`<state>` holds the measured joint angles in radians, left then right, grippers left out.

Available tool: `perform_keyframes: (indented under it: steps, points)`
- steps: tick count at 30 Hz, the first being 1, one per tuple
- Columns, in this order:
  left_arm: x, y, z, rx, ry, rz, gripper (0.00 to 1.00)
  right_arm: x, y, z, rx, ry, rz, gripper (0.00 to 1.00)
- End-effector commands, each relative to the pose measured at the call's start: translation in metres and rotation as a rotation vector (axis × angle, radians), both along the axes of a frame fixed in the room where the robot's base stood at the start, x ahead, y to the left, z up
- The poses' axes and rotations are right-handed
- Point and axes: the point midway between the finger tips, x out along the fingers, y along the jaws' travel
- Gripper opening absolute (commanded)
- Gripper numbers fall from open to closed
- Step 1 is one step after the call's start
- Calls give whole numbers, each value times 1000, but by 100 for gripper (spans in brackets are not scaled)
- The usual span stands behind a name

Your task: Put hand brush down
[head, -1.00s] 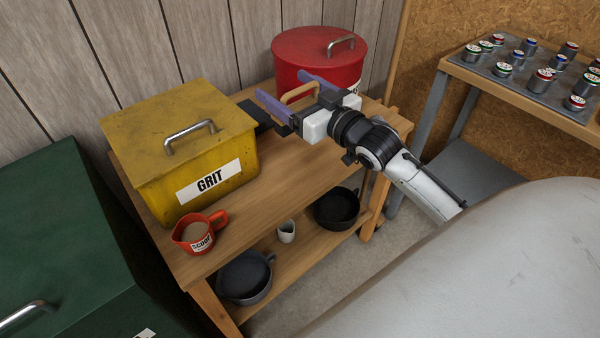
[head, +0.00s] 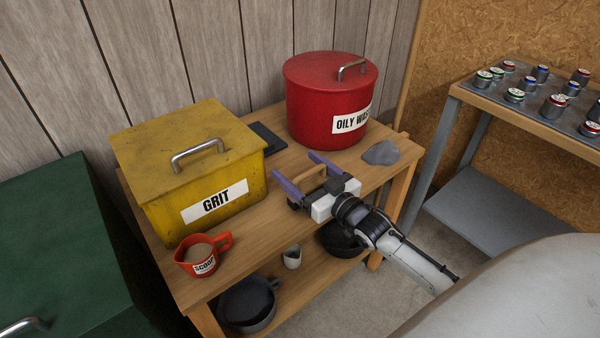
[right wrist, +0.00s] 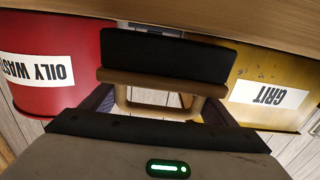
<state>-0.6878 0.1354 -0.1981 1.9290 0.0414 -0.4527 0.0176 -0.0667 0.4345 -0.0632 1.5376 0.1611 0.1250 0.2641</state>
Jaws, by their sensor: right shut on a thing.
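The hand brush shows in the head view as a tan wooden handle (head: 309,178) between the purple fingers of my right gripper (head: 295,166). The gripper is shut on this handle, over the front right part of the wooden bench top (head: 237,222). In the right wrist view, the tan loop handle (right wrist: 150,78) and a dark block of the brush (right wrist: 165,57) lie across the gripper. The brush's underside is hidden, so I cannot tell whether it touches the bench. My left gripper is not in view.
A yellow GRIT bin (head: 190,170) and orange scoop (head: 203,256) stand left. A dark flat item (head: 267,138) lies between the bins. Pans (head: 247,303) sit on the lower shelf.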

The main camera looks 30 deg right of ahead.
Motion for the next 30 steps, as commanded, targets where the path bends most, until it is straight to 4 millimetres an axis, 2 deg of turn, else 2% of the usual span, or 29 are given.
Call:
perform_keyframes:
  steps: [3,13,14,15,25,30]
  points:
    - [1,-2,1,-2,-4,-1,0,0,0,-7,0,-4,0,54]
    - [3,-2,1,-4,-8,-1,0,0,0,-10,0,-3,1,54]
    - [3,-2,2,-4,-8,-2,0,0,0,-9,0,-2,0,85]
    - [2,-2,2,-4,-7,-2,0,0,0,-9,0,-2,1,88]
    - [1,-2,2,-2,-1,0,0,-1,0,-5,0,-2,1,88]
    - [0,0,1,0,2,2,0,-24,-1,-8,1,2,1,88]
